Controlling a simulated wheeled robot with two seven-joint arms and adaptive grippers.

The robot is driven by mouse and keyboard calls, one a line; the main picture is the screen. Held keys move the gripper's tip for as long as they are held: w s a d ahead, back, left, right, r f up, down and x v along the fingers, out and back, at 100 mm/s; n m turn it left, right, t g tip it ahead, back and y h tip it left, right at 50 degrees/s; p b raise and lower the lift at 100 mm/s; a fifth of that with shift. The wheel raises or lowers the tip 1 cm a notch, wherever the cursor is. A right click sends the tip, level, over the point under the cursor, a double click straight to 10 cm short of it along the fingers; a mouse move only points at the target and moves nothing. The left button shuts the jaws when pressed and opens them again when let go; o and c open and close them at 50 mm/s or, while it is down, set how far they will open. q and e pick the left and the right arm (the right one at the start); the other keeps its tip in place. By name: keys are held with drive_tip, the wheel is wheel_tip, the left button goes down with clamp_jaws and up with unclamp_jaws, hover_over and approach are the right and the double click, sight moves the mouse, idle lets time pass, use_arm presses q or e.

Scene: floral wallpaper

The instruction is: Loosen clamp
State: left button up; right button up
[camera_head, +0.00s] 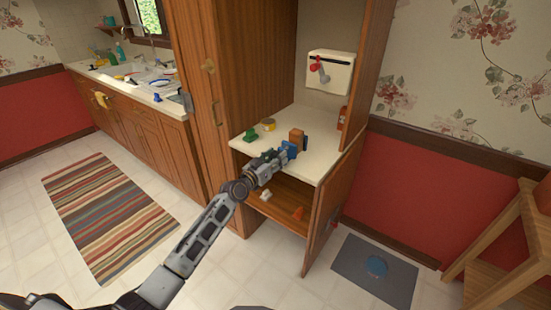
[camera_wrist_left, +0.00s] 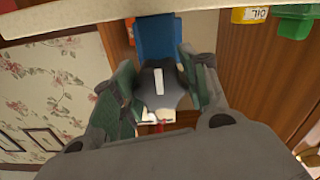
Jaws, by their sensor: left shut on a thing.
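A blue clamp (camera_head: 303,142) is at the front edge of the cabinet's white counter, beside a brown-orange block (camera_head: 297,134). In the left wrist view, the clamp's blue body (camera_wrist_left: 156,38) is at the top middle. A dark knob with a white mark (camera_wrist_left: 159,80) lies just below it, between my fingers. My left gripper (camera_head: 285,156) reaches in at the counter edge, and its green-padded fingers (camera_wrist_left: 160,88) are shut on the dark knob. The fingers partly hide the knob. My right gripper is in neither view.
A green object (camera_head: 251,135) and a yellow can (camera_head: 269,124) stand on the counter left of the clamp. An open cabinet door (camera_head: 334,200) bounds the right side. The lower shelf holds small items.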

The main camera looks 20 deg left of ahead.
use_arm(q)
drive_tip(key=n, duration=0.5)
drive_tip(key=shift+p, duration=0.3)
drive_tip(key=n, duration=0.2)
drive_tip(key=shift+n, duration=0.3)
drive_tip(key=n+p, duration=0.1)
drive_tip(key=n, duration=0.2)
drive_tip(key=shift+n, duration=1.2)
drive_tip(key=shift+n+p, duration=0.4)
drive_tip(key=shift+n, duration=1.1)
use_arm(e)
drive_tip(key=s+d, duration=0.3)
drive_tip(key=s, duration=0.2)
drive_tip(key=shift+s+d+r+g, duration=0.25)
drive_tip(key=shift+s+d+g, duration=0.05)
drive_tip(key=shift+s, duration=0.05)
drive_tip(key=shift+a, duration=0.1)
